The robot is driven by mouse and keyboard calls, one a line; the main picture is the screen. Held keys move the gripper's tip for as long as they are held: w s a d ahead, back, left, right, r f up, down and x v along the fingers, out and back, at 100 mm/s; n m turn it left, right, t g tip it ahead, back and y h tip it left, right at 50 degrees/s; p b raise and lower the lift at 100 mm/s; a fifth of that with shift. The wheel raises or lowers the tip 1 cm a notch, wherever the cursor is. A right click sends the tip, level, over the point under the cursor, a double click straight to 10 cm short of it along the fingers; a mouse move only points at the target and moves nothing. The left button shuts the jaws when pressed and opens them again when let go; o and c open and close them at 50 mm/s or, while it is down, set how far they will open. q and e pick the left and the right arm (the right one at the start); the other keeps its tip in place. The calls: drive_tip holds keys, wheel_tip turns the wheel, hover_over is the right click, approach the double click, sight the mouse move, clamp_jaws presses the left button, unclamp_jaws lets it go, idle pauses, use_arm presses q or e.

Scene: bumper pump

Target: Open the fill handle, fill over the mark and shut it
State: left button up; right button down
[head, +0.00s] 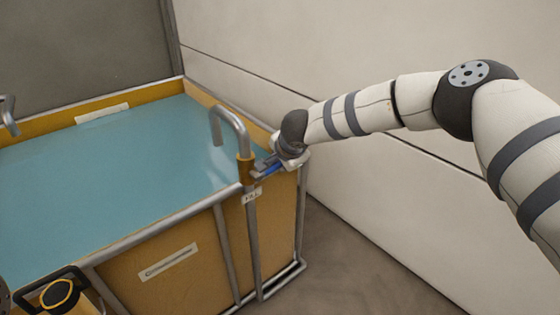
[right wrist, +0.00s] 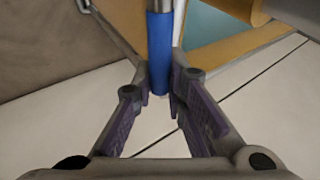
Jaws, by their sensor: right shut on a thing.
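The fill handle is a blue lever (head: 270,169) beside the hooked grey spout (head: 233,125) at the tank's front right corner. A small label marked FILL (head: 252,196) sits below the spout. In the right wrist view the blue handle (right wrist: 160,50) runs down between the fingers. My right gripper (head: 275,163) is shut on the handle; it also shows in the right wrist view (right wrist: 160,93). The blue-green water (head: 110,170) stands inside the yellow tank. A pale strip (head: 102,114) is on the far inner wall.
The yellow tank (head: 200,270) has grey metal frame bars and a front label (head: 167,262). A black ring-shaped part with a yellow centre (head: 59,296) is at lower left. Another grey pipe (head: 8,115) is at the left edge. A pale wall (head: 370,40) stands behind my right arm.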

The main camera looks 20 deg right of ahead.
drive_tip(key=shift+f+y, duration=0.45)
drive_tip(key=shift+y, duration=0.05)
drive_tip(key=shift+a+g, duration=0.1)
drive_tip(key=shift+g, duration=0.2)
drive_tip(key=c, duration=1.9)
unclamp_jaws()
drive_tip(key=shift+r, duration=0.1)
drive_tip(key=v, duration=1.2)
